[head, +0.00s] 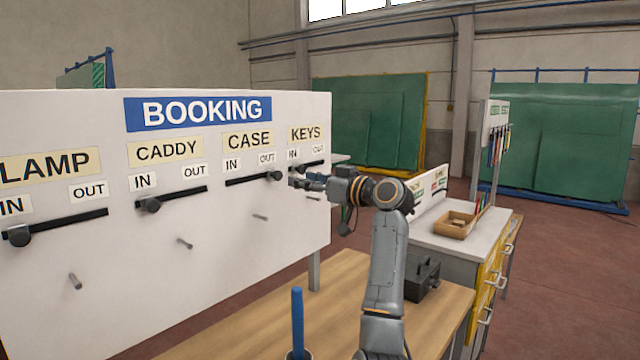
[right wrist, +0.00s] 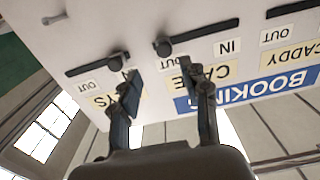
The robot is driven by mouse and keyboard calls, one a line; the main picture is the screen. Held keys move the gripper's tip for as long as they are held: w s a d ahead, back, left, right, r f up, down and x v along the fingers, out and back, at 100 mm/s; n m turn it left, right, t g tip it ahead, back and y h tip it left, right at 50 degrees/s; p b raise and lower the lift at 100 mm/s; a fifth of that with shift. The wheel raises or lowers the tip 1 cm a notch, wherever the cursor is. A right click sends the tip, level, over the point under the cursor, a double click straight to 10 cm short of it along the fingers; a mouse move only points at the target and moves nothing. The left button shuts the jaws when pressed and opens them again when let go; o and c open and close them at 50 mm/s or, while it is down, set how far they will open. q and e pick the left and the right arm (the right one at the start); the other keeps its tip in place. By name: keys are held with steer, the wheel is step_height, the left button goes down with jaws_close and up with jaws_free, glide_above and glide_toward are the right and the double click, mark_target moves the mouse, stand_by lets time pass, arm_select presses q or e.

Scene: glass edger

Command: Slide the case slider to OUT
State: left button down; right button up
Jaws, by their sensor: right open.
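The case slider's dark round knob (head: 275,176) sits at the right end of its black track (head: 245,180), under the OUT label (head: 267,158). In the right wrist view, which is turned over, the case knob (right wrist: 163,47) is at the left end of its track, by OUT. My right gripper (head: 308,184) is open and empty, just right of the case knob and in front of the keys slider. In the wrist view its fingertips (right wrist: 161,74) are spread, with the case knob showing beyond the gap; they look apart from it. My left gripper is out of view.
The keys knob (right wrist: 114,60) is close to the right gripper, near its IN end. Caddy (head: 149,205) and lamp (head: 19,235) knobs are at IN. Thin pegs (head: 185,243) stick out below. A wooden table (head: 345,290) holds a blue rod (head: 297,320) and a dark box (head: 422,277).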

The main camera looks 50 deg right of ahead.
steer(key=shift+s+d, duration=0.15)
steer(key=shift+s, duration=2.15)
